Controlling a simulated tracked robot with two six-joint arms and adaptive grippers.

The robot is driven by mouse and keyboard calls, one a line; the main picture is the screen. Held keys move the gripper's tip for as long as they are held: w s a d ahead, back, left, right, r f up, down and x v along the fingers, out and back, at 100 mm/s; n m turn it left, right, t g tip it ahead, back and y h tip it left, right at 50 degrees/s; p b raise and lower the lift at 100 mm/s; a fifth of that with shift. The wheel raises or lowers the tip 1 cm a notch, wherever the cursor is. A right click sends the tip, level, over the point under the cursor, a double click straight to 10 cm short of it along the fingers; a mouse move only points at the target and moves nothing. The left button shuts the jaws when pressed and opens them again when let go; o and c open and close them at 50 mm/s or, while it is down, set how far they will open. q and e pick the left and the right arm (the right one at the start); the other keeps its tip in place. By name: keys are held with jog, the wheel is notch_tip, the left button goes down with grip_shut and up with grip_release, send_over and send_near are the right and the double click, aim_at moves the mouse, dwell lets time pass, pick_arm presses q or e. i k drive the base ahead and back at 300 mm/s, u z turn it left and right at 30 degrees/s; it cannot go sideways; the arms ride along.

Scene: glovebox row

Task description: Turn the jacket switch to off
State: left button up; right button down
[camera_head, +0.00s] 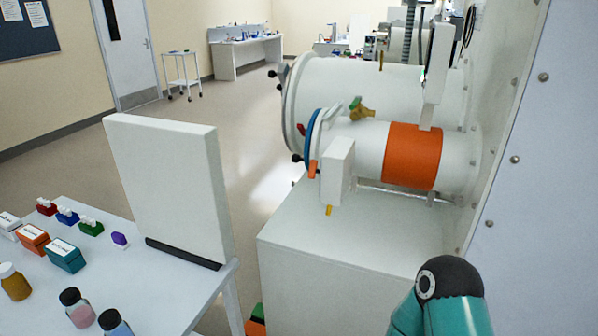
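An orange jacket (412,156) wraps around the smaller white cylinder (366,146) of the glovebox. A white upright box (437,62) stands above the jacket on a short stem, its broad face turned mostly away from me. I cannot make out a jacket switch or its setting. A teal arm link with a black cap shows at the bottom right and is mine. Neither of my grippers is in view.
A larger white cylinder (345,88) lies behind the small one. A white box (338,170) sits at the small cylinder's front end, by its blue ring (311,135). A table (150,300) at left holds bottles, small boxes and an upright white panel (170,185).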

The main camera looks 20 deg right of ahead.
aim_at(311, 173)
jog(key=z, duration=2.1)
jog(key=i, duration=0.1)
jog(key=u, duration=3.4)
jog(key=k, duration=2)
jog(key=z, duration=0.85)
jog(key=i, duration=1.65)
jog(key=u, duration=0.1)
